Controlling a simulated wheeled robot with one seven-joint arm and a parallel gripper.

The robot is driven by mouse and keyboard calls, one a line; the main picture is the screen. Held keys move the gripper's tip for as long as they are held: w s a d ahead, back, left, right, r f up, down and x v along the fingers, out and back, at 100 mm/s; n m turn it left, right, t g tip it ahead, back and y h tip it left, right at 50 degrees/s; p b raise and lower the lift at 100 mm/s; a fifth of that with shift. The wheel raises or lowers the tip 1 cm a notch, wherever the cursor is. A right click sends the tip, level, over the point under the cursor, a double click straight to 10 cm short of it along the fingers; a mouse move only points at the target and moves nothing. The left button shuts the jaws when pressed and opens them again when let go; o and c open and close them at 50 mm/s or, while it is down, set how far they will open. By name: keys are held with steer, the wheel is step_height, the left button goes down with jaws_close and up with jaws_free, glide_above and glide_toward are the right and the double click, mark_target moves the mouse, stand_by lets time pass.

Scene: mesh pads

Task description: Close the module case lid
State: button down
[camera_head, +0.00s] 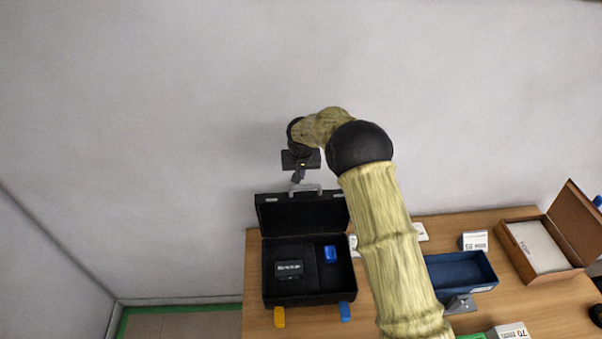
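The module case (309,299) is a black case standing on the left part of the wooden table. Its lid (302,213) is up at the back, with a light grey handle (306,188) on its top edge. Inside lie a dark labelled module (289,268) and a small blue piece (330,254). My gripper (298,178) is above and behind the raised lid, close to the handle in the picture. Whether it touches the handle or lid I cannot tell. Its fingers are small and dark, and their opening is not clear.
A yellow piece (279,317) and a blue piece (345,311) show at the case's front edge. A blue tray (478,268), an open brown box (536,246) and small white boxes (473,240) stand to the right. A wall rises behind the table. My arm hides the table's middle.

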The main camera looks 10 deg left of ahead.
steer(key=shift+s+d+r+p, duration=0.15)
steer(key=shift+s+p, duration=0.15)
steer(key=shift+s, duration=0.15)
steer(key=shift+s+d+r+p, duration=0.15)
steer(key=shift+s+p, duration=0.1)
steer(key=shift+s, duration=0.2)
steer(key=shift+s+f, duration=0.15)
steer(key=shift+s, duration=0.2)
steer(key=shift+f, duration=0.15)
